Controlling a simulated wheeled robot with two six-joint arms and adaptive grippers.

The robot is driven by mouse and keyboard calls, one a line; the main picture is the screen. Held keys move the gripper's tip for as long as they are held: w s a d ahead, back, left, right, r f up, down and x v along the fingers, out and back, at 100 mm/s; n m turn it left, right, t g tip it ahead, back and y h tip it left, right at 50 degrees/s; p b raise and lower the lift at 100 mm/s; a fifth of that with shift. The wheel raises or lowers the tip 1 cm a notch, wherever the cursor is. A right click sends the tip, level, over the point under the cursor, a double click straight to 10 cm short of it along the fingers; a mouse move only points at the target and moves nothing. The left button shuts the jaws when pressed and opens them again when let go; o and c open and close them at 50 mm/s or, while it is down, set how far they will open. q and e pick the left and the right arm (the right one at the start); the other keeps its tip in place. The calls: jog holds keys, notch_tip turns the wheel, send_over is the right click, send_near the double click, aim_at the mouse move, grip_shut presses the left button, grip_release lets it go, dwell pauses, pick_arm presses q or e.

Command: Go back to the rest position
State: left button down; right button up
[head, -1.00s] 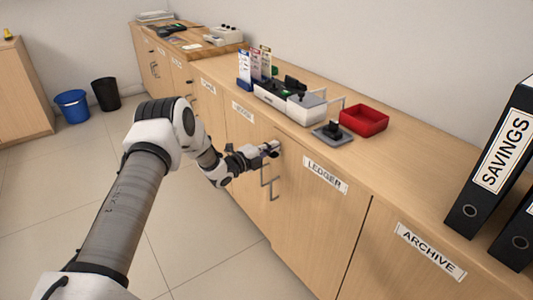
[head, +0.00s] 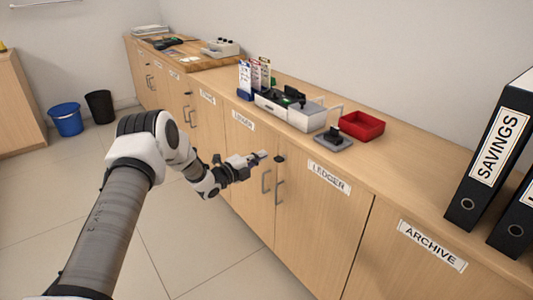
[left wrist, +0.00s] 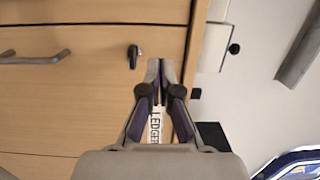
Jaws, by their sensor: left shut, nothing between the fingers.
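My left gripper (head: 262,156) is in front of the cabinet doors below the counter, close to the dark lock knob (head: 280,158) near the top of the ledger door (head: 320,215). In the left wrist view the left gripper (left wrist: 159,66) is shut and empty, with its fingertips together. The dark lock (left wrist: 134,56) shows just left of the fingertips, apart from them. Part of a ledger label (left wrist: 155,128) shows between the fingers. My right gripper is in neither view.
On the counter are a red tray (head: 362,126), a grey stamp pad (head: 333,140), a white device (head: 290,112) and black savings binders (head: 490,150). Metal door handles (head: 279,192) stick out near my gripper. Two bins, blue (head: 66,119) and black (head: 100,107), stand on the open floor.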

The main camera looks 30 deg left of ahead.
pick_arm(q)
jog(key=f+p+v, duration=0.1)
jog(key=v, duration=0.5)
jog(key=shift+a, duration=0.3)
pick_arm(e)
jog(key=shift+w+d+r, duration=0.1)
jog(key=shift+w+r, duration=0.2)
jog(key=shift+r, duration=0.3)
